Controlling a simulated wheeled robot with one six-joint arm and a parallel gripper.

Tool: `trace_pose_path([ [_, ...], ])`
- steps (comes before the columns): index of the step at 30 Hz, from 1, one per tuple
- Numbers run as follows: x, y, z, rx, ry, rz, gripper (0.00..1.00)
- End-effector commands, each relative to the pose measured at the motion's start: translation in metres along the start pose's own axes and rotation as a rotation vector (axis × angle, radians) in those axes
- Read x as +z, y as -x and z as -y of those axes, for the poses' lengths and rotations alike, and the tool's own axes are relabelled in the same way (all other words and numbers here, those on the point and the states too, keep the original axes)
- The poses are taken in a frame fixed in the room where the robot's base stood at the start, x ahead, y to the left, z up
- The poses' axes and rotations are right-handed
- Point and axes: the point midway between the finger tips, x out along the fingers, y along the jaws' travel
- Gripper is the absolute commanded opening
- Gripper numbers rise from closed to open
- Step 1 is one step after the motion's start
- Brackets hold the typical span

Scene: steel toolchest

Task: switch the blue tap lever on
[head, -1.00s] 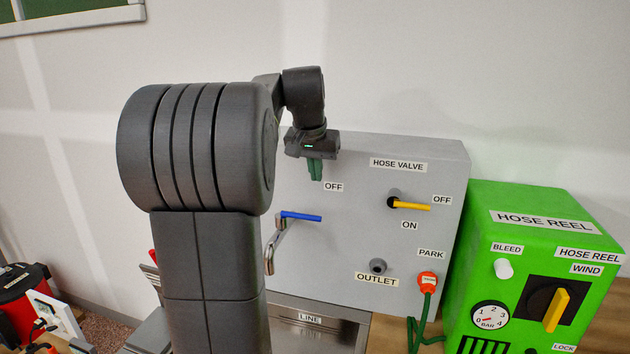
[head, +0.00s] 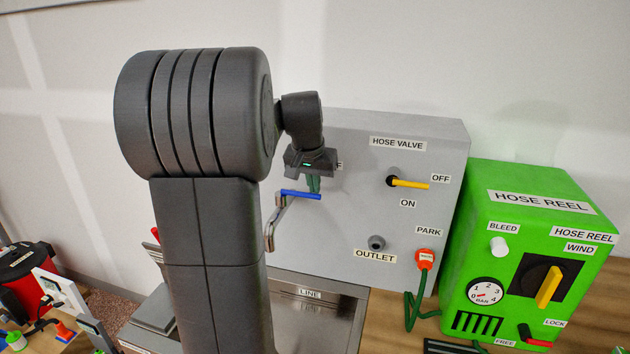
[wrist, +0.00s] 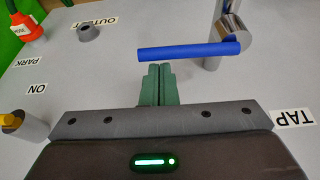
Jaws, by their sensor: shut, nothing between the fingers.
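The blue tap lever (head: 301,194) sticks out to the right from the metal tap on the grey panel (head: 335,240), roughly level. It also shows in the wrist view (wrist: 188,50), running from the round metal tap body (wrist: 231,36). My gripper (head: 313,185) is shut and empty, pointing down over the lever near its free end. In the wrist view the green fingertips (wrist: 158,70) are together, close beside the lever; I cannot tell whether they touch it. My gripper covers most of the OFF label behind it.
A yellow hose valve lever (head: 410,184), an outlet (head: 376,243) and a red parked plug (head: 425,260) are to the right on the panel. A green hose reel box (head: 475,240) stands further right. A metal basin (head: 318,309) is below the tap.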

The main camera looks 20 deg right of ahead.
Motion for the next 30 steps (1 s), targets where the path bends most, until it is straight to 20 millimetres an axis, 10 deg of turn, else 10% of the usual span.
trace_pose_path([
  [30,0.012,0.004,0.0,0.055,-0.147,0.0,0.0],
])
